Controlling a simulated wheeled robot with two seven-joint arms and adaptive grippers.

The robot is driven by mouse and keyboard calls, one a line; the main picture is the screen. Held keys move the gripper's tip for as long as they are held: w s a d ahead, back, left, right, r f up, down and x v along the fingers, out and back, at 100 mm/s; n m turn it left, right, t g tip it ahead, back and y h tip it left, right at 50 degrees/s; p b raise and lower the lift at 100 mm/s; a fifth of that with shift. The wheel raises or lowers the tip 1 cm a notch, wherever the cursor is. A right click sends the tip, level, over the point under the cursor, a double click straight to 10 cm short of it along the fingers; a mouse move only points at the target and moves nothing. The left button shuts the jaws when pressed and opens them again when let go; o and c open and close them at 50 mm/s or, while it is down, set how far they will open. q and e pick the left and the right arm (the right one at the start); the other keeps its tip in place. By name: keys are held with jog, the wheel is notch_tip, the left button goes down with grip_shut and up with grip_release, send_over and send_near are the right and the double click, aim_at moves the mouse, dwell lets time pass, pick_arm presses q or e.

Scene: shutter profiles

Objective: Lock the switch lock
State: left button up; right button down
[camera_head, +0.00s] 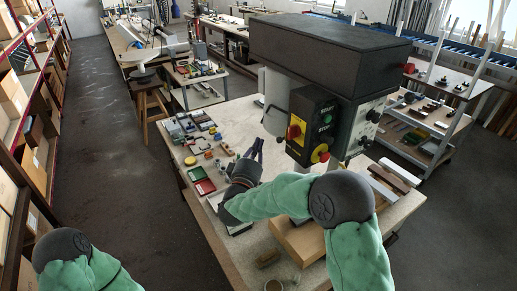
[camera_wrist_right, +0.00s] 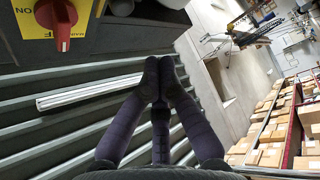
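The switch lock is a red rotary knob on a yellow plate (camera_head: 295,131) on the left face of a dark control box (camera_head: 314,118). In the right wrist view the red knob (camera_wrist_right: 62,20) sits at the upper left, on yellow with ON/OFF lettering, cut by the frame edge. My right gripper (camera_head: 256,142) is left of the box, apart from the knob. Its purple fingers (camera_wrist_right: 158,66) meet at the tips, with nothing visible between them. My left arm shows at the lower left; its gripper is out of view.
The black-topped machine (camera_head: 330,48) stands over the workbench (camera_head: 225,260). A round red button (camera_head: 322,154) is lower on the box. Shelves with cartons (camera_head: 14,95) line the left wall.

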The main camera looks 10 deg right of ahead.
aim_at(278, 139)
jog(key=p+x, duration=0.1)
jog(key=x, duration=0.6)
jog(key=shift+s+d+f+p, duration=0.1)
jog(key=shift+s+d+f, duration=0.2)
jog(key=shift+s, duration=0.25)
jog(key=shift+s+d+f+p, duration=0.1)
jog(key=shift+s+d+f, duration=0.1)
jog(key=shift+s+f, duration=0.25)
jog(key=shift+s+d+f+p, duration=0.1)
jog(key=shift+s+d+f, duration=0.15)
jog(key=shift+s, duration=0.4)
jog(key=shift+s+d+b, duration=0.25)
jog(key=shift+s+d, duration=0.05)
jog(key=shift+s, duration=0.45)
jog(key=shift+s+d+b, duration=0.2)
jog(key=shift+s+d, duration=0.05)
jog(key=shift+s, duration=0.5)
